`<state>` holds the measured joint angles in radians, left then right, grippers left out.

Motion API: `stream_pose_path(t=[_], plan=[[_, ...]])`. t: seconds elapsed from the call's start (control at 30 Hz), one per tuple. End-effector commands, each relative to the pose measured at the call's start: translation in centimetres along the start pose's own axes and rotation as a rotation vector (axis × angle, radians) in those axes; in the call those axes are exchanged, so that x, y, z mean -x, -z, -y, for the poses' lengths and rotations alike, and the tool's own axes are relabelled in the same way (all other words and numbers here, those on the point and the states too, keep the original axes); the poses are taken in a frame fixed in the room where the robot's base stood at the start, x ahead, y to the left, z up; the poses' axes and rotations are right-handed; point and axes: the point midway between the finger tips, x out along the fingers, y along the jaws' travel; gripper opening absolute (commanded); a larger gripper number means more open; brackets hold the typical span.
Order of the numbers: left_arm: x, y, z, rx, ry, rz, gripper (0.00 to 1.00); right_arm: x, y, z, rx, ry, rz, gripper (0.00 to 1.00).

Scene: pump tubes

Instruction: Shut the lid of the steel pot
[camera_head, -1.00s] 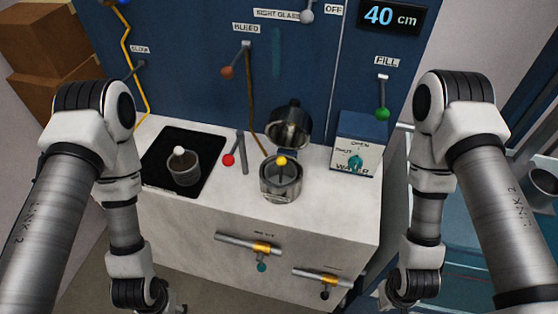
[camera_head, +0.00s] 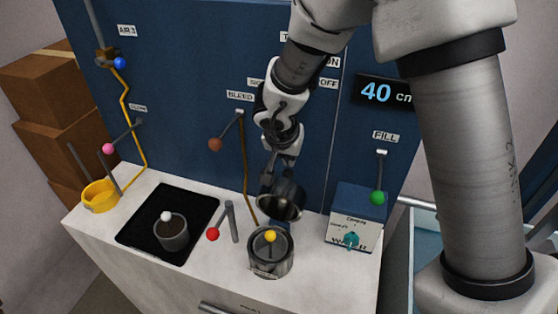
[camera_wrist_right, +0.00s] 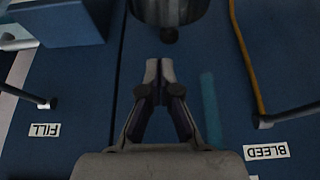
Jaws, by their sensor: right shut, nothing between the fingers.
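The steel pot (camera_head: 268,262) stands on the white counter, with a yellow ball on a stem at its mouth. Its lid (camera_head: 281,206) is up, tilted open behind the pot with its hollow side facing me. My right gripper (camera_head: 277,178) hangs above and behind the raised lid. In the right wrist view its fingertips (camera_wrist_right: 160,66) are together and empty. They point at a steel rounded body (camera_wrist_right: 170,10) with a small dark knob, which looks like the lid; a gap shows between them. My left gripper is out of view.
A small cup (camera_head: 173,236) sits on a black plate (camera_head: 140,232). The blue panel (camera_head: 190,90) rises close behind.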

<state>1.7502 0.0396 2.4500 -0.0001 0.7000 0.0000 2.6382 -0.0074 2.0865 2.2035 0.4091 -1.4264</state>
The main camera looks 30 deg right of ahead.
Motion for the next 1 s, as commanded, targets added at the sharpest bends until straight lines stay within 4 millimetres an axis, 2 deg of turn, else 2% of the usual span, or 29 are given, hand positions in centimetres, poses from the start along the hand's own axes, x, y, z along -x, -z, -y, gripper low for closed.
stream_pose_path(t=[0.03, 0.2, 0.4, 1.0], plan=[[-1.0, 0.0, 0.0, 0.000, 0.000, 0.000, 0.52, -1.5, -0.3, 0.0, -0.001, -0.001, 0.003, 0.00], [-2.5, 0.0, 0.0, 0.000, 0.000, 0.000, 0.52, -5.1, -0.3, -0.1, 0.001, -0.003, 0.003, 0.00], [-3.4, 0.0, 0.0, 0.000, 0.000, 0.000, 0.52, -7.8, -0.2, -0.1, 0.001, -0.003, 0.002, 0.00], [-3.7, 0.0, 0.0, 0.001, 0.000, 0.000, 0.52, -8.3, 0.2, 0.2, 0.002, -0.003, -0.017, 0.00]])
